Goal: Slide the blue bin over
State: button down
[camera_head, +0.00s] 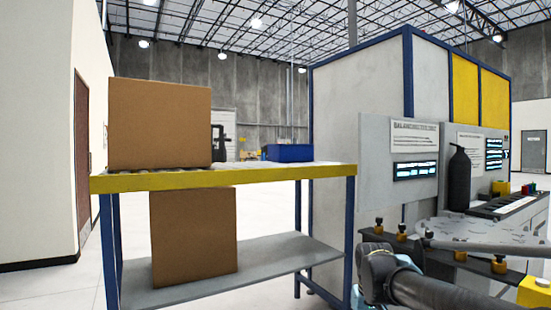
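The blue bin (289,153) sits on the top of a yellow-edged table (240,177), toward its right end and back edge. I see its long side; its inside is hidden from this low angle. A dark arm part, which looks like mine, shows at the lower right, in front of the machine and well apart from the bin. I cannot make out my gripper's fingers anywhere in this view. Nothing is seen touching the bin.
A large cardboard box (160,123) stands on the table's left part, with a small black object (218,145) beside it. Another box (194,235) is on the lower shelf (270,256). A machine with panels (400,165) and a dark cylinder (459,180) stands right. The tabletop between box and bin looks clear.

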aim_at(277, 153)
jog(key=u, duration=0.05)
jog(key=i, duration=1)
jog(key=z, duration=0.05)
